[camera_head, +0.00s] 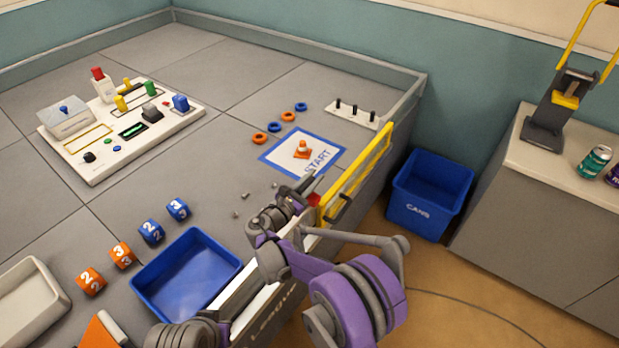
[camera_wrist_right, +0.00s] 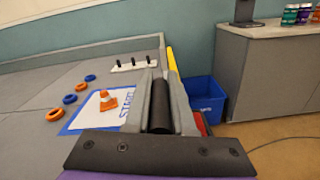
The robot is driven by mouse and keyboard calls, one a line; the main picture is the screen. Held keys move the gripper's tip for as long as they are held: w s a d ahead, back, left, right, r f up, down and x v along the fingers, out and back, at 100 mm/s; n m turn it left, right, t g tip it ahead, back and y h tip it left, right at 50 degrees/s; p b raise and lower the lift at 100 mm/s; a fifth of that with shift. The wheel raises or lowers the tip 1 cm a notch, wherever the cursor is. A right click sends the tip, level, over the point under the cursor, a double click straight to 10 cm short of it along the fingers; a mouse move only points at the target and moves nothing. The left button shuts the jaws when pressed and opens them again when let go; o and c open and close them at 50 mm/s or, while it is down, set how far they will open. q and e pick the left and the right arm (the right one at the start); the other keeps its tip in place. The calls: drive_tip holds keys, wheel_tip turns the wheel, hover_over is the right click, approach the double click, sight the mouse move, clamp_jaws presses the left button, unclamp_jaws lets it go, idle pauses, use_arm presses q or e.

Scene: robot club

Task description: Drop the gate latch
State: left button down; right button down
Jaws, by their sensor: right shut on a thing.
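The yellow gate (camera_head: 362,170) stands along the right side of the grey arena, beside the START mat; a strip of it shows in the right wrist view (camera_wrist_right: 172,60). A dark handle (camera_head: 341,208) is on its near end, with a red piece (camera_head: 314,199) beside it. My right gripper (camera_head: 307,186) is at this near end, shut on a black cylindrical grip, which I take to be the gate latch (camera_wrist_right: 161,106). My gripper and arm hide much of the latch, so I cannot tell its exact position. My left gripper is not in view.
The START mat (camera_head: 282,160) bears an orange cone (camera_head: 302,150). Rings and a peg board (camera_head: 352,118) lie beyond it. A blue bin (camera_head: 430,190) stands on the floor right of the gate. A blue tray (camera_head: 187,275) and numbered cubes are at the near left.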

drive_tip(key=m, duration=0.1)
drive_tip(key=s+d+m+b, duration=0.1)
drive_tip(key=m, duration=0.1)
drive_tip(key=s+d+f+m, duration=0.1)
drive_tip(key=shift+d+m, duration=0.25)
drive_tip(key=shift+m, duration=0.05)
drive_tip(key=d+f+m+b, duration=0.1)
drive_tip(key=m, duration=0.2)
drive_tip(key=s+d+f+m+b, duration=0.1)
drive_tip(key=f+m, duration=0.1)
drive_tip(key=m, duration=0.1)
drive_tip(key=s+d+f+m+b, duration=0.1)
drive_tip(key=m, duration=0.2)
drive_tip(key=shift+s+d+f, duration=0.15)
drive_tip(key=shift+f, duration=0.1)
drive_tip(key=shift+s+d+f+m+b, duration=0.1)
drive_tip(key=shift+f+m+b, duration=0.45)
drive_tip(key=shift+m, duration=0.45)
drive_tip(key=shift+d+f+m+b, duration=0.1)
drive_tip(key=shift+f+m+b, duration=0.2)
drive_tip(key=shift+f+m, duration=0.55)
drive_tip(key=shift+r+m, duration=0.1)
drive_tip(key=shift+m, duration=0.15)
drive_tip(key=c, duration=0.8)
unclamp_jaws()
drive_tip(key=shift+o, duration=0.2)
drive_tip(key=shift+s+a, duration=0.1)
